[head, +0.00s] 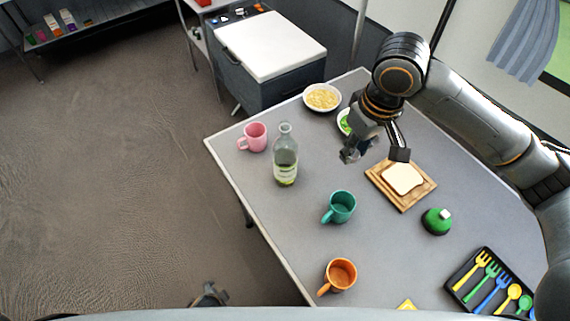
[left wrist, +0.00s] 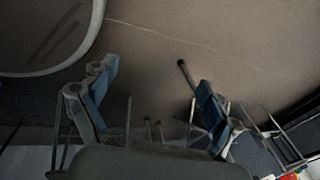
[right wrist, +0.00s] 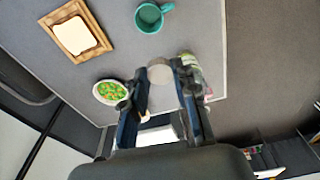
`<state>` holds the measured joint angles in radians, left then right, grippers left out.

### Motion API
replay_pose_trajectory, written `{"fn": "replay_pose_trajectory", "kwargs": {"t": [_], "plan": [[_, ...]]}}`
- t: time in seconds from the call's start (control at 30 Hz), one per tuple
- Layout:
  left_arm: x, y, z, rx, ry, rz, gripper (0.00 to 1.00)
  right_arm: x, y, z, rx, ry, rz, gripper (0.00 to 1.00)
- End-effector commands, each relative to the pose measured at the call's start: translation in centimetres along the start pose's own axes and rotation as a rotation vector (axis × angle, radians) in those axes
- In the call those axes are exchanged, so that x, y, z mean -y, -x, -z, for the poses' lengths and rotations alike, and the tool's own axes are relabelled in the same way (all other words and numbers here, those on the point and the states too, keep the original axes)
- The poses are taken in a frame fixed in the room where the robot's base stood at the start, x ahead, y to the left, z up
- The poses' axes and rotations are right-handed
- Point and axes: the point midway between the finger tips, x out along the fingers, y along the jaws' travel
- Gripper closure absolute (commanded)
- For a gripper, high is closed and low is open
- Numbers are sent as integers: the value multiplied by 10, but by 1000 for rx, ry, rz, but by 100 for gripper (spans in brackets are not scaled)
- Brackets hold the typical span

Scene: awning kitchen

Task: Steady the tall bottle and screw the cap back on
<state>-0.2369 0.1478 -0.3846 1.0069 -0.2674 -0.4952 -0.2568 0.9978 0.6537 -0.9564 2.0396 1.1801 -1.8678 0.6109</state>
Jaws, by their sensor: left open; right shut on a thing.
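The tall clear bottle (head: 286,160) stands upright on the grey table, left of its middle, with a green and pale label low on its side and no cap visible on its neck. In the right wrist view the bottle (right wrist: 190,66) is partly hidden behind a finger. My right gripper (head: 375,152) is over the table, to the right of the bottle and apart from it. It is shut on a round grey cap (right wrist: 160,73), seen between its fingertips in the right wrist view. My left gripper (head: 210,293) is open and empty, low at the picture's bottom, off the table; its fingers (left wrist: 155,75) show only floor between them.
A pink mug (head: 253,137) stands close left of the bottle, and a teal mug (head: 340,207) to its lower right. An orange mug (head: 341,275), bread board (head: 376,182), green bell-shaped item (head: 437,221), pasta bowl (head: 322,97) and cutlery tray (head: 464,297) stand around. Table left of the teal mug is clear.

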Motion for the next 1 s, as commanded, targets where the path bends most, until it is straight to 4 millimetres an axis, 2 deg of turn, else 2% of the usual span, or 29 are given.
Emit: {"fn": "replay_pose_trajectory", "kwargs": {"t": [0.03, 0.1, 0.17, 0.27, 0.43, 0.5, 0.6, 0.7, 0.83, 1.0], "plan": [[23, 6, 28, -25, -121, 56, 12, 3, -3, 19, -2, 102, 12, 81], [50, 22, 64, -41, -283, 136, 12, 7, -4, 42, -3, 255, 31, 81], [72, 39, 92, -47, -411, 212, 12, 11, -4, 61, -3, 385, 46, 81], [103, 76, 138, -50, -599, 349, 12, 19, -3, 91, -2, 602, 72, 81], [144, 158, 208, -15, -920, 636, 12, 34, 3, 138, -2, 960, 114, 81], [156, 194, 242, 39, -1160, 823, 12, 39, 6, 153, -1, 1090, 129, 81], [157, 229, 278, 149, -1480, 1069, 12, 44, 10, 165, 1, 1204, 145, 81], [149, 257, 302, 264, -1711, 1274, 12, 47, 13, 174, 1, 1286, 155, 81], [137, 280, 318, 383, -1880, 1451, 12, 50, 16, 180, 1, 1355, 164, 81], [130, 289, 324, 444, -1949, 1530, 12, 52, 17, 183, 1, 1387, 168, 81]]}}
